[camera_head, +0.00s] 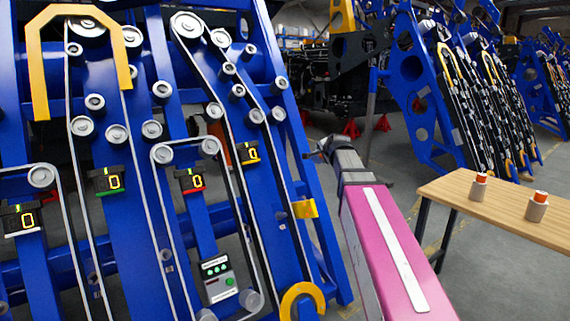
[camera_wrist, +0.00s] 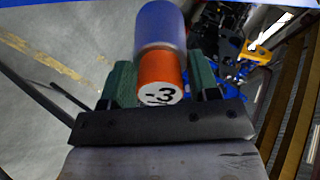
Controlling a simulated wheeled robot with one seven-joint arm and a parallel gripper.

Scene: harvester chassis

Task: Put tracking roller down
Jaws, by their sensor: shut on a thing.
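My gripper (camera_wrist: 162,78) is shut on a tracking roller (camera_wrist: 160,28), seen in the wrist view. The roller has a grey-blue body and an orange end with a white face marked "-3". One dark green finger is on each side of it. In the head view my gripper (camera_head: 326,150) is at the far end of my pink arm, in the air between the blue chassis and the wooden table (camera_head: 436,190). The held roller cannot be made out there. Two similar rollers, a left one (camera_head: 478,187) and a right one (camera_head: 537,206), stand upright on the table, apart.
The blue chassis (camera_head: 130,185) with belts, pulleys and several small displays (camera_head: 192,180) fills the left. A yellow bracket (camera_head: 304,208) juts from its right edge. Bare tabletop lies around the standing rollers. Other blue machines (camera_head: 410,80) stand behind. Brown wood (camera_wrist: 290,105) shows right in the wrist view.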

